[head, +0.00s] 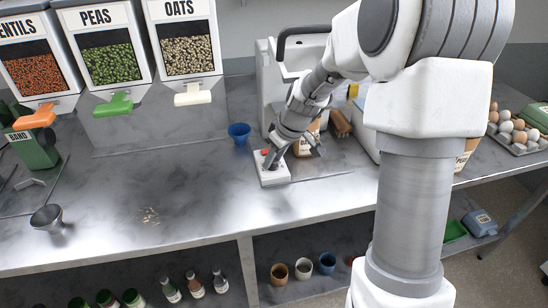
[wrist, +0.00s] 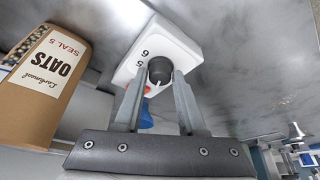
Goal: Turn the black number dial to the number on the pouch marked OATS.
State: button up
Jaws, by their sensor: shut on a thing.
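The black number dial (wrist: 160,70) sits on a white box (wrist: 175,38), with the printed numbers 6 and 5 visible beside it in the wrist view. My gripper (wrist: 158,82) is shut on the dial, one finger on each side. The other numbers are hidden, and I cannot tell exactly which number the dial points to. The brown pouch marked OATS (wrist: 40,95) reads "SEAL 5" in the wrist view. In the head view, the white box (head: 275,178) stands on the counter under my gripper (head: 270,164), which largely hides the dial.
A red part (head: 265,152) shows on the box. A blue cup (head: 239,133) stands just left of it. A white machine (head: 268,85) is behind. Dispensers, including the OATS dispenser (head: 186,45), line the back left. The counter front (head: 200,205) is mostly clear.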

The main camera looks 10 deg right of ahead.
grip_shut()
jog(key=m, duration=0.1)
jog(key=m+h+p, duration=0.1)
jog(key=m, duration=0.1)
jog(key=shift+s+a+r+m, duration=0.1)
jog(key=shift+a+m, duration=0.1)
jog(key=shift+m, duration=0.1)
jog(key=m+h+p, duration=0.2)
jog(key=m+p, duration=0.2)
jog(key=shift+a+r+m, duration=0.1)
jog(key=shift+a+m, duration=0.05)
jog(key=shift+m, duration=0.15)
jog(key=m+h+p, duration=0.1)
jog(key=m+p, duration=0.3)
jog(key=shift+h, duration=0.3)
jog(key=shift+m+g+h+p, duration=0.5)
jog(key=shift+m+p, duration=0.65)
jog(key=shift+m, duration=0.55)
jog(key=shift+f+m, duration=0.25)
jog(key=shift+m, duration=0.05)
